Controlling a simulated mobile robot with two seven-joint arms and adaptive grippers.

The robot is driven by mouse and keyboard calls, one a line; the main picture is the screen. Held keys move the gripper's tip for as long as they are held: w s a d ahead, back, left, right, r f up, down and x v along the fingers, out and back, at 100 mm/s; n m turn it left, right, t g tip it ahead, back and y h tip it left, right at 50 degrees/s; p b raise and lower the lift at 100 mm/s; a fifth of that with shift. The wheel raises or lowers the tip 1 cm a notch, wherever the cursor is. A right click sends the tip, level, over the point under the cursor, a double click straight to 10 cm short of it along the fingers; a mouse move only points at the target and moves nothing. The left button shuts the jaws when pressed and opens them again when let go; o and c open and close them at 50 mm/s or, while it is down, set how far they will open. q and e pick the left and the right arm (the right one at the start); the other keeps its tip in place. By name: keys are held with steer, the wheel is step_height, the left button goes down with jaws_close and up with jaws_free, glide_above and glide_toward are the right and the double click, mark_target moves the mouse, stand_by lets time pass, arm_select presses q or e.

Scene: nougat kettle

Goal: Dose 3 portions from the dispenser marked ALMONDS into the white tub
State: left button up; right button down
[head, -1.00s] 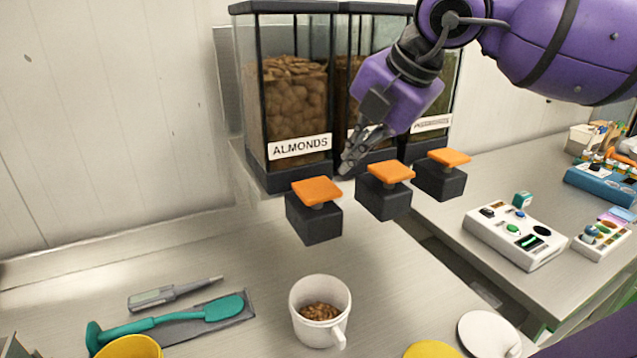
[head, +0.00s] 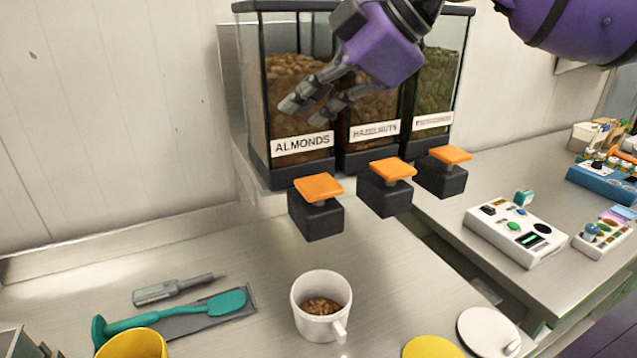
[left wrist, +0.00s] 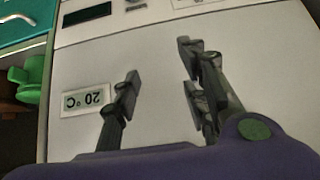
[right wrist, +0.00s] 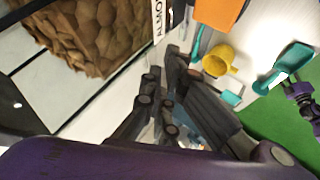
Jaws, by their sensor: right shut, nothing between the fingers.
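The ALMONDS dispenser (head: 300,100) is the leftmost of three, a clear dark-framed bin of brown nuts. An orange press plate (head: 318,187) tops the black block in front of it. The white tub (head: 321,328), a cup with a handle, stands upright on the counter in front of that block, with brown pieces inside. My right gripper (head: 302,111) is shut and empty, raised above the plate in front of the ALMONDS bin and hiding part of it. My left gripper (left wrist: 160,82) is open over a pale panel in the left wrist view, with nothing between its fingers.
Two more orange plates (head: 391,169) (head: 450,155) stand to the right. A teal scoop (head: 170,318), a grey tool (head: 172,290) and a yellow cup (head: 133,344) lie left of the tub. A yellow disc (head: 431,347) and a white disc (head: 488,332) are right. The back-left counter is clear.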

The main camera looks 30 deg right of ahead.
glide_above(312, 189)
steer(key=shift+f, duration=4.3)
steer(key=shift+f, duration=0.15)
steer(key=shift+f, duration=0.3)
steer(key=shift+f, duration=1.1)
steer(key=shift+r, duration=0.1)
steer(key=shift+w+r, duration=0.1)
steer(key=shift+r, duration=1.3)
steer(key=shift+r, duration=2.55)
